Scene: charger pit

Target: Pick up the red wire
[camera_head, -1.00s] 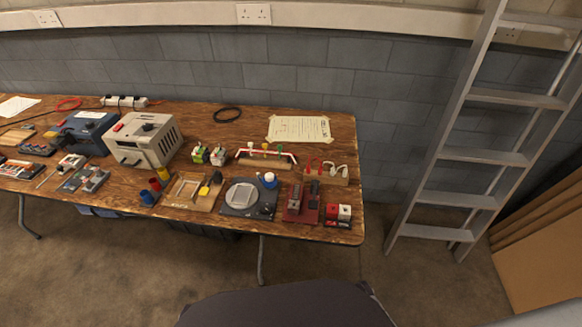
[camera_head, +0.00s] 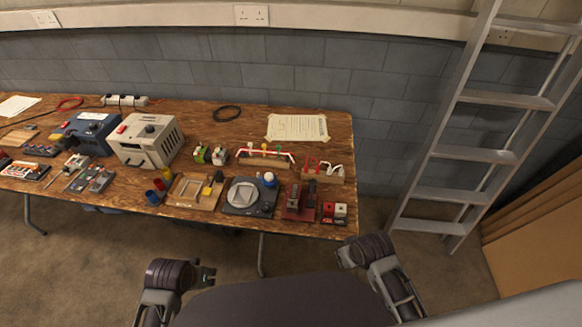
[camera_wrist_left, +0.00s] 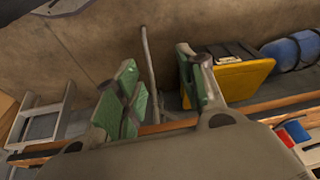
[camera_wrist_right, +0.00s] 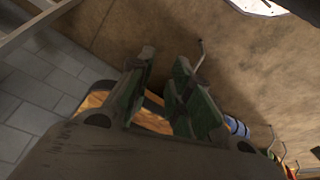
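A red wire (camera_head: 311,163) stands as a loop in a small wooden block (camera_head: 336,178) near the right end of the table, beside a white wire (camera_head: 332,168). A red coil (camera_head: 69,103) also lies at the table's back left. My left gripper (camera_head: 207,275) is low in front of the table. It is open and empty in the left wrist view (camera_wrist_left: 157,72). My right gripper (camera_head: 346,253) is in front of the table's right corner, well short of the wires. It is open and empty in the right wrist view (camera_wrist_right: 164,75). Neither wrist view clearly shows the wires.
In front of the block stand a dark red fixture (camera_head: 300,203) and red and white blocks (camera_head: 334,212). A rack with a red-and-white bar (camera_head: 264,154) is to its left. A paper sheet (camera_head: 297,128) lies behind. A ladder (camera_head: 470,155) leans at the right.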

